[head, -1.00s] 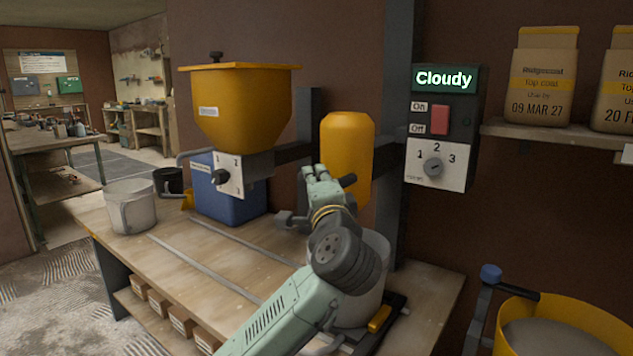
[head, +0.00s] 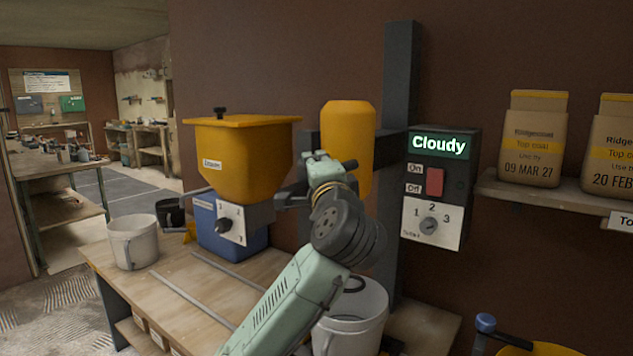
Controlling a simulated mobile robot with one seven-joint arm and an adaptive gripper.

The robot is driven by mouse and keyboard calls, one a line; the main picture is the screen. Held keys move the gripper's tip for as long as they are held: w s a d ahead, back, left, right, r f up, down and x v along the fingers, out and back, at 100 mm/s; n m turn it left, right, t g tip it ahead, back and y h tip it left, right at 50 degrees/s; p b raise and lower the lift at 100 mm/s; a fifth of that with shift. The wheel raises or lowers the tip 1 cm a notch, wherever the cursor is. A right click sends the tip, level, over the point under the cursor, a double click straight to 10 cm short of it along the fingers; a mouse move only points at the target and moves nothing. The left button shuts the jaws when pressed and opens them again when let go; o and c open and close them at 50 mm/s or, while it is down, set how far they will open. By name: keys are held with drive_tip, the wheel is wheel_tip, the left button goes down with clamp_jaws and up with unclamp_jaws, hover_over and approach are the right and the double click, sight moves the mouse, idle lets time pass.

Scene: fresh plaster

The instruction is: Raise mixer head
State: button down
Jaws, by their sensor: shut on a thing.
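The mixer head (head: 347,135) is a yellow rounded cylinder beside a dark upright column (head: 401,80). A dark bar (head: 390,147) links it to the column. It stands clear above a pale grey bucket (head: 350,325) on the bench. My gripper (head: 322,163) is at the lower front of the head, shut on its dark handle (head: 350,164). My gripper and wrist hide most of the handle and the underside of the head. A dark curved piece shows at the bucket's mouth, partly behind my arm.
A control box (head: 440,185) reading "Cloudy" is right of the column. A yellow hopper (head: 245,165) stands left over a blue box (head: 215,228). The bench (head: 180,270) holds another bucket (head: 132,242). Bags (head: 533,150) sit on a shelf at right.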

drive_tip(key=shift+r+p, duration=0.55)
drive_tip(key=shift+r, duration=1.2)
drive_tip(key=c, duration=1.5)
unclamp_jaws()
drive_tip(key=v, duration=1.2)
